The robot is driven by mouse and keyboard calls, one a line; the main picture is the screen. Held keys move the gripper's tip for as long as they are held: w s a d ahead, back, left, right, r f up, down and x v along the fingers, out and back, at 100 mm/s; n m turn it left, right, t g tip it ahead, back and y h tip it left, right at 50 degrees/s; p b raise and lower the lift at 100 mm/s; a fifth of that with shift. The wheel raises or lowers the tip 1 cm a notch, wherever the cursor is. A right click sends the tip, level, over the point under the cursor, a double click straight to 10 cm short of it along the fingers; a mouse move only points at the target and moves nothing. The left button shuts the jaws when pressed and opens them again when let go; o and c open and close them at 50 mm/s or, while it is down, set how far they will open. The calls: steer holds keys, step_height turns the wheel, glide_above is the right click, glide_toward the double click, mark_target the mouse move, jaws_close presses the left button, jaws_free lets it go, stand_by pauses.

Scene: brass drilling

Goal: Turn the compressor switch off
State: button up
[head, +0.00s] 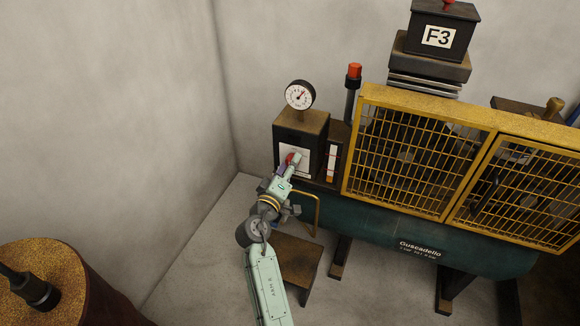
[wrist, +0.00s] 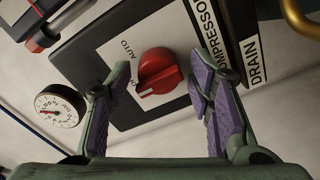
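The compressor switch is a red rotary knob (wrist: 158,72) on a white label plate on the front of a dark box. The label reads AUTO at upper left; other lettering is partly hidden by the knob and finger. A white mark on the knob points to the lower left in the wrist view. In the head view the knob (head: 289,159) is partly covered by my gripper (head: 292,164). In the wrist view my gripper (wrist: 160,84) is open, its purple pads on either side of the knob, with gaps visible between.
A pressure gauge (head: 299,95) stands on top of the box. A yellow mesh guard (head: 355,165) and the green tank (head: 380,232) lie to the right. A bent yellow pipe (head: 317,202) is just below the box. Bare wall is at left.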

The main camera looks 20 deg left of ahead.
steer(key=shift+o, duration=0.4)
steer(key=s, duration=1.2)
steer(key=shift+a, duration=0.2)
